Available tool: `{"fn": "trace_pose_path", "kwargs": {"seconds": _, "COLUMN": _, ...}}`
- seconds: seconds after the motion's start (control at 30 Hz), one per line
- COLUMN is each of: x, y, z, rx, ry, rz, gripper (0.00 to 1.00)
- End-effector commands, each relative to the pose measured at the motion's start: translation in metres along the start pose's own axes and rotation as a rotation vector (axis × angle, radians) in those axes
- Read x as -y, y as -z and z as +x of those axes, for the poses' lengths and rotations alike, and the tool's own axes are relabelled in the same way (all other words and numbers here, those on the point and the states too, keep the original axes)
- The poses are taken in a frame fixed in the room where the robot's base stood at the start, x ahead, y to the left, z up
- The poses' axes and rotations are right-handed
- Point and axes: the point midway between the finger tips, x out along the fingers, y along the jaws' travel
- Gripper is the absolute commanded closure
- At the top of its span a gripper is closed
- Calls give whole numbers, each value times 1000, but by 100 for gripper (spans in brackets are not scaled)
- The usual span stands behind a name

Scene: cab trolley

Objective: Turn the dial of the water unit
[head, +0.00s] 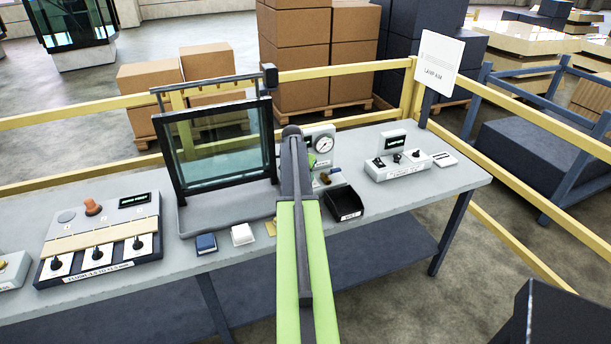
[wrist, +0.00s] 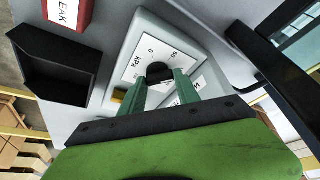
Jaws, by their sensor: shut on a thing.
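The unit with a round gauge (head: 323,144) stands on the bench behind my arm in the head view; my arm hides much of it. In the wrist view its pale plate (wrist: 130,68) carries the marks "kPa", "0" and "50". A dark round dial knob (wrist: 159,71) sits on that plate. My gripper (wrist: 160,82) has its two green fingers on either side of the knob and is shut on it. In the head view only a small green bit of the gripper (head: 312,160) shows beside my arm.
A black open bin (head: 345,216) stands close in front of the unit. A dark-framed glass panel (head: 213,145) stands to the left. A white switch box (head: 397,173) is to the right, and a panel with several knobs (head: 100,240) is at the far left. Yellow rails run behind the bench.

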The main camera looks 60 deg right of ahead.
Motion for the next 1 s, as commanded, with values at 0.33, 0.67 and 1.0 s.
{"fn": "trace_pose_path", "kwargs": {"seconds": 0.33, "x": -1, "y": 3, "z": 1, "rx": -4, "ry": -94, "rz": 215, "gripper": 100}}
{"fn": "trace_pose_path", "kwargs": {"seconds": 0.67, "x": -1, "y": 3, "z": 1, "rx": -4, "ry": -130, "rz": 304, "gripper": 100}}
{"fn": "trace_pose_path", "kwargs": {"seconds": 1.0, "x": -2, "y": 3, "z": 1, "rx": -3, "ry": -136, "rz": 313, "gripper": 100}}
